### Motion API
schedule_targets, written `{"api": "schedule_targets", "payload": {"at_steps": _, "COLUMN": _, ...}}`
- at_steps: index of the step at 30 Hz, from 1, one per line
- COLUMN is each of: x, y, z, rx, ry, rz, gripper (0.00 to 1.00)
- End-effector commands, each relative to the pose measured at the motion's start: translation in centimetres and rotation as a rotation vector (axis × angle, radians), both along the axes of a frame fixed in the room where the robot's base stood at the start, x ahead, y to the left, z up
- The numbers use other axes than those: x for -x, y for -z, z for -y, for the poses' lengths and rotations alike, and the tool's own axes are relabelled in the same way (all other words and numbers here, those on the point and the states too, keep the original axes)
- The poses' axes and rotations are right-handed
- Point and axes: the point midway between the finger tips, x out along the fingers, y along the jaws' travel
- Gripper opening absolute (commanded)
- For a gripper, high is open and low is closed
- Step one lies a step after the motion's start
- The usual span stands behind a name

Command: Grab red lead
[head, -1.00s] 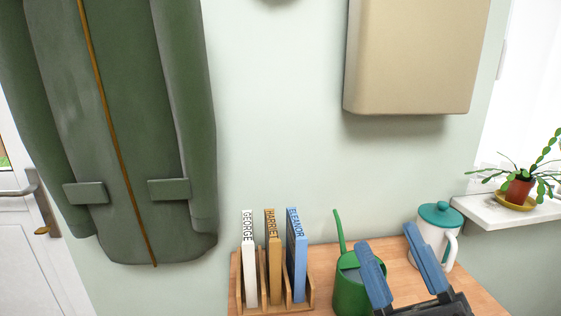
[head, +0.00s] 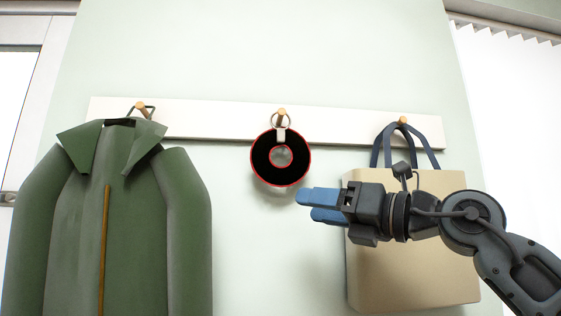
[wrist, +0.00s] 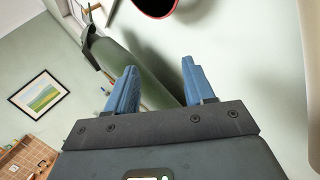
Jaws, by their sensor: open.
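The red lead is seen as a round black disc with a thin red rim and a hole in its middle (head: 264,160). It hangs by a metal ring and pale tab from the middle wooden peg (head: 282,115). My gripper (head: 308,206) is open and empty, to the lower right of the disc, its blue fingers pointing left. The fingers look apart from the disc. In the wrist view my gripper (wrist: 159,66) has nothing between its fingers, and the lead's red-edged black lower part (wrist: 155,7) shows at the top edge.
A white peg rail (head: 215,122) crosses the wall. A green coat (head: 155,235) hangs left of the lead. A beige bag (head: 420,275) with dark blue handles hangs right, behind my arm. A framed picture (wrist: 40,95) shows in the wrist view.

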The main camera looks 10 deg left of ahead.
Motion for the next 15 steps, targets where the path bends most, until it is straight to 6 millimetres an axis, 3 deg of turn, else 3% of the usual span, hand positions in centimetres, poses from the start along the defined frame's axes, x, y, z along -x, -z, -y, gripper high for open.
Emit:
{"api": "schedule_targets", "payload": {"at_steps": 1, "x": -0.6, "y": -2.0, "z": 0.2, "rx": 0.066, "ry": 0.041, "rz": 0.051, "gripper": 0.53}}
{"api": "schedule_targets", "payload": {"at_steps": 6, "x": -2.4, "y": -6.5, "z": 0.9, "rx": 0.240, "ry": 0.171, "rz": 0.176, "gripper": 0.53}}
{"api": "schedule_targets", "payload": {"at_steps": 9, "x": -3.0, "y": -8.4, "z": 1.3, "rx": 0.307, "ry": 0.228, "rz": 0.224, "gripper": 0.53}}
{"api": "schedule_targets", "payload": {"at_steps": 15, "x": -3.7, "y": -10.1, "z": 1.4, "rx": 0.360, "ry": 0.277, "rz": 0.264, "gripper": 0.53}}
